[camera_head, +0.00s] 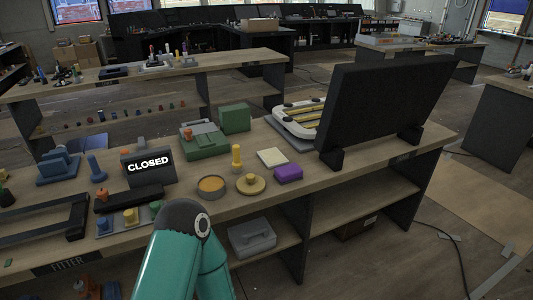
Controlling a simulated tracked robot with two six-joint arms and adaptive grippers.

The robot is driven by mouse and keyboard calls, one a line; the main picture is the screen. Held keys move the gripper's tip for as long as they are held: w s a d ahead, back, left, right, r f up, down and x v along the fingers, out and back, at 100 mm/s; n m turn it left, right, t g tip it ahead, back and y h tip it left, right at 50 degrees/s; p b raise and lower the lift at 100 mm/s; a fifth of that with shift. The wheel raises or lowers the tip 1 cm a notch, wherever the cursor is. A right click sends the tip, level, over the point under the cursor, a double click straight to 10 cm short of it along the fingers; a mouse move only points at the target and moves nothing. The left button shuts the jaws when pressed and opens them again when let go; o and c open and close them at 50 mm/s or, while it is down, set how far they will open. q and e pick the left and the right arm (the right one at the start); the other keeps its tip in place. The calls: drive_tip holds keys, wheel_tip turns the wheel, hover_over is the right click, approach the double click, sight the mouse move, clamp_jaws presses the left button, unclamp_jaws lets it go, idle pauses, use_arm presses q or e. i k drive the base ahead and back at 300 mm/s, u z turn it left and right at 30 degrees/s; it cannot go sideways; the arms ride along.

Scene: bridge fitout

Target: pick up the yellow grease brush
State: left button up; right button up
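A small yellow upright piece (236,158) with a rounded top stands on the wooden bench, behind the round pot and the yellow disc. It looks like the yellow grease brush, but its bristles cannot be made out. A second yellow thing, a flat round disc with a knob (251,184), lies just in front of it. A grey round pot with orange contents (211,187) stands to the left of the disc. One of my teal arms rises from the bottom middle, in front of the bench edge. Neither gripper shows in the view.
A "CLOSED" sign (148,166), a green box (204,143), a purple block (288,173) and a pale pad (272,157) stand around the yellow piece. A large black panel (380,105) rises at the right. A grey case (251,238) sits on the lower shelf.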

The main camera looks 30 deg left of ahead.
sight(238, 164)
drive_tip(key=u, duration=0.05)
drive_tip(key=i, duration=0.85)
drive_tip(key=u, duration=0.6)
